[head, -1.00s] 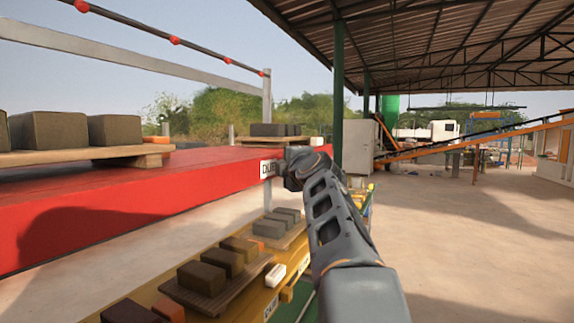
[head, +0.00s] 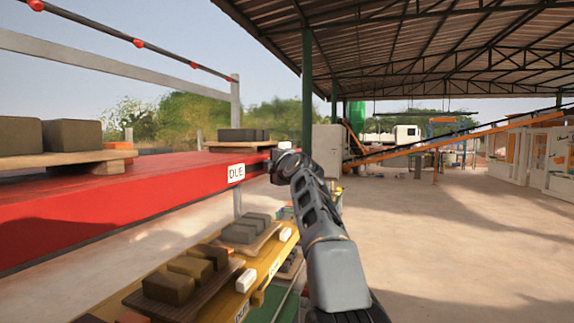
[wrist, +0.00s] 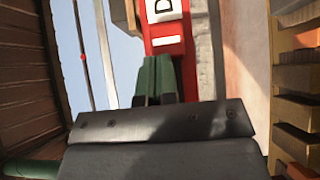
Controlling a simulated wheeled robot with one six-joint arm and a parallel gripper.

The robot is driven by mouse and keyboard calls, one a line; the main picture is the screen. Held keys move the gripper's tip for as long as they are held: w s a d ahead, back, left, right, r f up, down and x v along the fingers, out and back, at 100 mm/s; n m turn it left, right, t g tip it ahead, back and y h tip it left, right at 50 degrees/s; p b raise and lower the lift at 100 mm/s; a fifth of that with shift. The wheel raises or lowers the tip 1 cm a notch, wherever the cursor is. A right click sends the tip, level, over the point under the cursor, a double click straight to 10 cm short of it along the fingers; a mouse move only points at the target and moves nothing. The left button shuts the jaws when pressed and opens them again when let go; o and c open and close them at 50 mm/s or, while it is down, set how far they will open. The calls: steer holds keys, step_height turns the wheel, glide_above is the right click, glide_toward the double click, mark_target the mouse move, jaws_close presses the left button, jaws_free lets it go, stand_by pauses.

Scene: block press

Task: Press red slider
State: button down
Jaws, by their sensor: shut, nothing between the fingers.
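A long red beam (head: 130,195) with a white DUE label (head: 236,173) runs in from the left in the head view. Nothing is marked as a slider; small red beads (head: 138,43) sit on a thin dark rod above. My gripper's end is by the beam's right end in the head view, its fingertips hidden behind my wrist. In the wrist view my gripper (wrist: 158,75) has its green fingers shut and empty, pointing at the red beam (wrist: 166,48) and its label. I cannot tell whether they touch it.
Below the beam, a yellow shelf (head: 262,268) holds boards with brown and grey blocks (head: 168,286). Grey blocks (head: 72,135) on a pallet rest on the beam. A green post (head: 307,85) stands beyond my arm. The concrete floor (head: 450,240) at right is open.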

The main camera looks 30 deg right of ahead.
steer(key=shift+a, duration=0.3)
steer(key=s+a+b, duration=0.3)
steer(key=shift+f, duration=0.2)
steer(key=s+b, duration=0.5)
steer(key=s, duration=0.4)
steer(key=shift+s+r, duration=0.25)
steer(key=shift+s, duration=0.15)
